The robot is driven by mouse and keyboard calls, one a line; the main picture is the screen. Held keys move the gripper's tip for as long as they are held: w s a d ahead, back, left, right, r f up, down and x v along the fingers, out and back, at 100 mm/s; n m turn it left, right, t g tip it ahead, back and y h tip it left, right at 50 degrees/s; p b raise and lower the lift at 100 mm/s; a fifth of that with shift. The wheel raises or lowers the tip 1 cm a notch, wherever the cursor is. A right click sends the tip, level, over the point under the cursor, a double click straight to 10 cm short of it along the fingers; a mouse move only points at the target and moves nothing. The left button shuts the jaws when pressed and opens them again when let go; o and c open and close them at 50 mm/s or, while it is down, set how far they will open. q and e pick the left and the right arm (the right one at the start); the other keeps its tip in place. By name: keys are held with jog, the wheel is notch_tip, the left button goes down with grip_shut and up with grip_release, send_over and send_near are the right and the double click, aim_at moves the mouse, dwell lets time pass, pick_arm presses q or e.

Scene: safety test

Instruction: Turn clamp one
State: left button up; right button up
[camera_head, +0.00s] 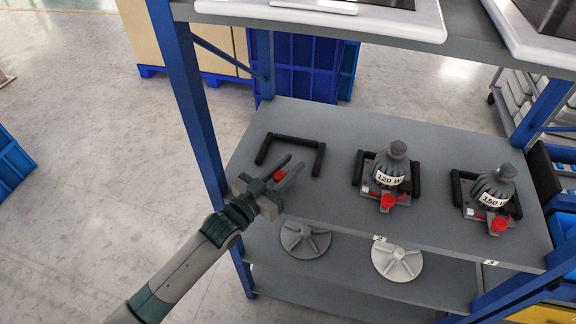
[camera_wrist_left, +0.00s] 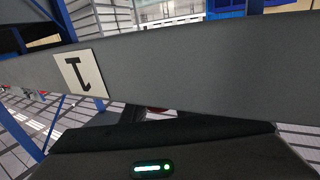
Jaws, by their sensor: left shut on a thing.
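Clamp one's place is at the left of the grey shelf, where a black U-shaped bracket (camera_head: 318,160) stands empty. My left gripper (camera_head: 284,174) is at the shelf's front left edge, with its fingers on either side of a small red handle (camera_head: 279,176), shut on it. The rest of that clamp is hidden by the gripper. In the left wrist view a label "1" (camera_wrist_left: 80,74) shows on the shelf's front edge, with a small reddish bit (camera_wrist_left: 157,110) below the edge, mostly hidden. My right gripper is not in view.
Two more clamps with red handles (camera_head: 388,202) (camera_head: 499,224) hold dark weights marked 120 W (camera_head: 391,172) and 150 W (camera_head: 493,187). Grey discs (camera_head: 305,239) (camera_head: 397,262) lie on the lower shelf. A blue rack post (camera_head: 187,95) stands close left of my gripper.

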pick_arm(q)
jog(key=shift+r, duration=0.1)
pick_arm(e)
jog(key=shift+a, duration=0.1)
pick_arm(q)
jog(key=o, duration=1)
jog(key=shift+s+a+f, duration=0.2)
jog(key=shift+s+a, duration=0.15)
jog(key=shift+s, duration=0.05)
jog(key=b+v, duration=0.4)
jog(key=v, duration=1.2)
jog(key=shift+r, duration=0.15)
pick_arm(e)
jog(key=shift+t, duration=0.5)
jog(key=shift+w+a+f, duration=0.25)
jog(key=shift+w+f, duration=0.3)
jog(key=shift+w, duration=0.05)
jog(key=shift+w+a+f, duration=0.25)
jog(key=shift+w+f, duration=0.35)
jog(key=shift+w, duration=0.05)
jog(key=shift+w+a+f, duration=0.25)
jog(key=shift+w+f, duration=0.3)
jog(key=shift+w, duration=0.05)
pick_arm(q)
jog(key=shift+s+a, duration=0.1)
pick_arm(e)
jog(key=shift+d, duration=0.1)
